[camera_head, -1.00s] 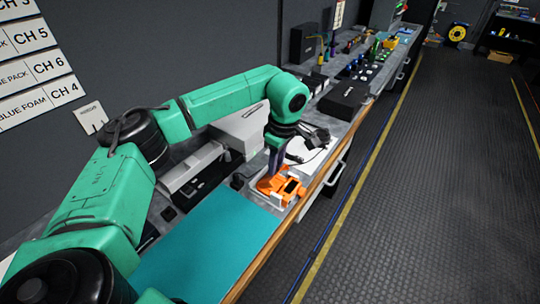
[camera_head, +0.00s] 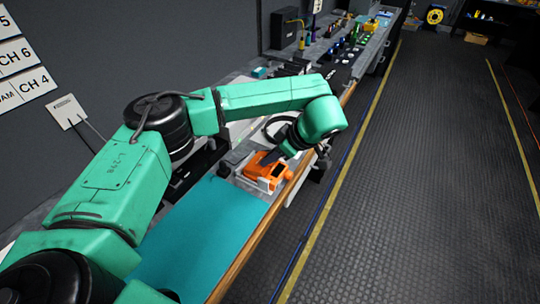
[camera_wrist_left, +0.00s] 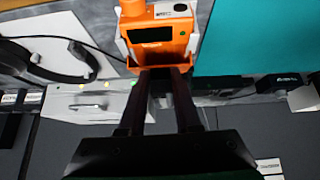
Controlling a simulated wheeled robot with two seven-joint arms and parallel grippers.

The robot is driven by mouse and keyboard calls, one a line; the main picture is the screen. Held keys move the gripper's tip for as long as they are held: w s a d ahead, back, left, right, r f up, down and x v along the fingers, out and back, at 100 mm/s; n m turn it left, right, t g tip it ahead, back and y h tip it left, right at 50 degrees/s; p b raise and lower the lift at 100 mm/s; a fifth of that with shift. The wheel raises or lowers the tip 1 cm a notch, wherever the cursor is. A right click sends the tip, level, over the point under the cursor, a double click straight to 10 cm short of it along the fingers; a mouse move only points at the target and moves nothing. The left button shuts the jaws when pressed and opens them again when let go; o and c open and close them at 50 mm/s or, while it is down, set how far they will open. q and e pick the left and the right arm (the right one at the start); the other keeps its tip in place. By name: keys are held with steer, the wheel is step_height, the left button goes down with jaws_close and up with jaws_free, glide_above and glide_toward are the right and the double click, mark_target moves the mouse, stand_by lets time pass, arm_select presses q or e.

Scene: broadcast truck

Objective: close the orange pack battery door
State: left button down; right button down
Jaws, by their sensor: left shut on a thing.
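The orange pack (camera_head: 262,170) sits on the counter just beyond the teal mat, in a white holder. In the left wrist view the orange pack (camera_wrist_left: 160,48) shows a dark screen, with white holder sides around it. My left gripper (camera_head: 272,158) reaches the pack from the far side. In the left wrist view the fingertips of my left gripper (camera_wrist_left: 162,72) are at the pack's near orange edge, shut on what looks like its battery door (camera_wrist_left: 158,67). The fingers partly hide the door, so its angle is not clear. My right gripper is out of view.
The teal mat (camera_head: 205,225) is clear. A headset (camera_wrist_left: 55,60) lies beside the pack. A grey case (camera_wrist_left: 85,102) stands behind. The counter's wooden edge (camera_head: 250,245) runs close to the pack. Several small items crowd the far counter.

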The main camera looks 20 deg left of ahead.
arm_select(q)
steer(key=shift+s+d+f, duration=0.25)
steer(key=shift+s+f, duration=0.1)
steer(key=shift+f, duration=0.35)
steer(key=c, duration=0.6)
jaws_free()
steer(key=shift+w+a+r, duration=0.1)
steer(key=shift+w+r, duration=0.2)
steer(key=shift+r, duration=0.1)
steer(key=shift+w+r+p, duration=0.25)
steer(key=shift+r+p, duration=0.2)
steer(key=shift+p, duration=0.1)
steer(key=p+v, duration=0.1)
steer(key=v, duration=0.1)
steer(key=p+v, duration=0.1)
steer(key=shift+r, duration=0.45)
steer(key=w+a+r+p+v, duration=0.1)
steer(key=a+p+v, duration=0.1)
steer(key=p+v, duration=0.6)
steer(key=shift+v, duration=2.25)
steer(key=shift+s+a+r, duration=0.1)
steer(key=shift+s+a, duration=0.05)
